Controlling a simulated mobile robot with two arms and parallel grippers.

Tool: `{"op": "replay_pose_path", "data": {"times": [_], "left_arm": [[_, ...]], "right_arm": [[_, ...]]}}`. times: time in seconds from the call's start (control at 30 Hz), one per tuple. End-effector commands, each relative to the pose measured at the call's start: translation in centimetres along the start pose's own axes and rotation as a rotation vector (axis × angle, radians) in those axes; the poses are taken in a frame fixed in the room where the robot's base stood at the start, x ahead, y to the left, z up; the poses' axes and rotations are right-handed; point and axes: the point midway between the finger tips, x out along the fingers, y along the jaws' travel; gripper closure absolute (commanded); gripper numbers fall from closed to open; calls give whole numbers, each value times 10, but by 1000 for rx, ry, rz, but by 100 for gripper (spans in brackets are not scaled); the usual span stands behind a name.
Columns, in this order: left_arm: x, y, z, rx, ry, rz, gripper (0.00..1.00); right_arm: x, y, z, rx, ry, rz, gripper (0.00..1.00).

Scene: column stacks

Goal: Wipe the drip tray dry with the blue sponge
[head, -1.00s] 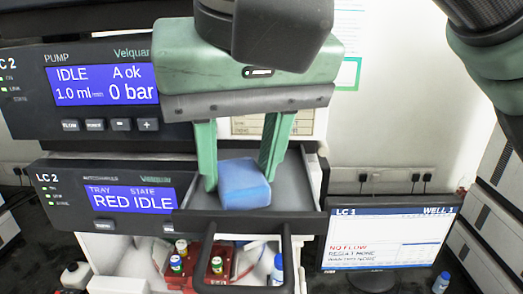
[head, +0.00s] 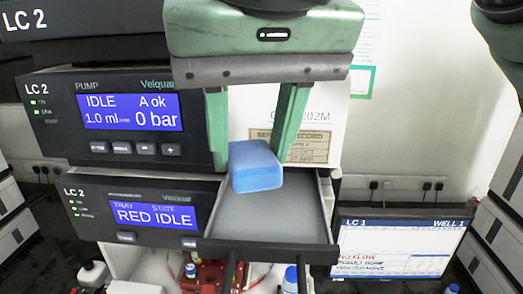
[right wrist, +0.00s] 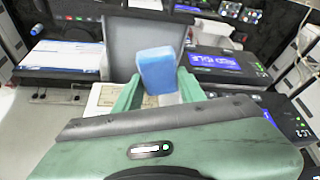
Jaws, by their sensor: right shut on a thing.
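The blue sponge (head: 256,168) is a small block between the fingers of my right gripper (head: 250,158), which is shut on it. In the head view the sponge shows over the back left part of the grey drip tray (head: 302,212). I cannot tell for sure whether it touches the tray. In the right wrist view the sponge (right wrist: 157,72) stands out in front of the tray (right wrist: 128,45). The tray juts from the lower LC 2 unit, its right part bare. I see no clear wet patch. My left gripper is not in view.
The pump unit (head: 125,118) stands above the LC 2 unit (head: 130,215) at the left of the tray. A monitor (head: 398,240) stands at the right. Red holders with small bottles (head: 205,275) and a blue-capped bottle (head: 290,278) sit below the tray.

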Motion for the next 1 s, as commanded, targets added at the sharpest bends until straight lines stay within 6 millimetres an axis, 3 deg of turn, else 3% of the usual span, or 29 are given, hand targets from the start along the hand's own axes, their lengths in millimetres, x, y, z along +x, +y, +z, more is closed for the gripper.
{"op": "replay_pose_path", "data": {"times": [0.37, 0.7, 1.0], "left_arm": [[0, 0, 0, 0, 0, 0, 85], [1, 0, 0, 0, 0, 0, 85], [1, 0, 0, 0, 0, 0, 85]], "right_arm": [[-5, 0, -2, 0, 0, 0, 93], [-30, 0, -12, 1, 0, 0, 93], [-31, 0, -13, -1, -1, 0, 93]]}}
